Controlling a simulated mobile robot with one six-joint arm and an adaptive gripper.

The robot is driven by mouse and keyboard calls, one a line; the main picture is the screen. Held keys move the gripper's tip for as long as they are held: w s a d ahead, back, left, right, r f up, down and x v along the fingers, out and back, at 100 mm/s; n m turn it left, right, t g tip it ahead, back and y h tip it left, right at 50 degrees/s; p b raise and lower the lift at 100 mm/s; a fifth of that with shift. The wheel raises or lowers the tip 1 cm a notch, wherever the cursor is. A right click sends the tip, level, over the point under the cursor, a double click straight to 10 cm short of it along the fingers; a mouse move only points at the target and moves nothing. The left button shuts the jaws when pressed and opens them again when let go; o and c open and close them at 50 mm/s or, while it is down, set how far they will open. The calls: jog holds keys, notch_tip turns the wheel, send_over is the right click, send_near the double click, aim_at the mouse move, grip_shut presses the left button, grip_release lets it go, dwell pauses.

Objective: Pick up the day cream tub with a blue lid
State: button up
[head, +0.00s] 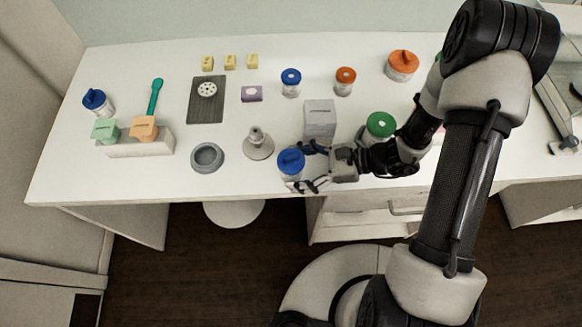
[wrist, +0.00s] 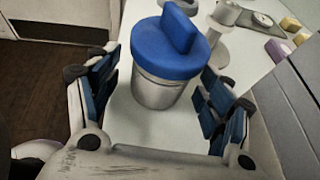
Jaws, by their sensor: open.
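A tub with a blue lid (head: 291,162) stands upright near the front edge of the table. It also shows large in the wrist view (wrist: 170,60), with a raised grip on its lid and a pale grey body. My gripper (head: 310,168) is open, its fingers pointing at this tub. In the wrist view my gripper (wrist: 155,100) has one blue-padded finger on each side of the tub's near side, with gaps between pads and tub. Two other blue-lidded containers stand at the back middle (head: 291,82) and far left (head: 96,101). I cannot read any label.
A grey box (head: 319,118) stands just behind my gripper, and a green-lidded jar (head: 380,125) is close to my arm. A metal stand (head: 258,144) and a grey bowl (head: 207,157) are left of the tub. Orange-lidded jars (head: 345,80) (head: 402,64) stand farther back.

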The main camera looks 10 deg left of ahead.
jog(key=shift+c, duration=0.3)
jog(key=c, duration=1.4)
jog(key=shift+r, duration=0.1)
jog(key=shift+c, duration=0.2)
notch_tip(320, 180, up, 20)
jog(key=p, duration=0.6)
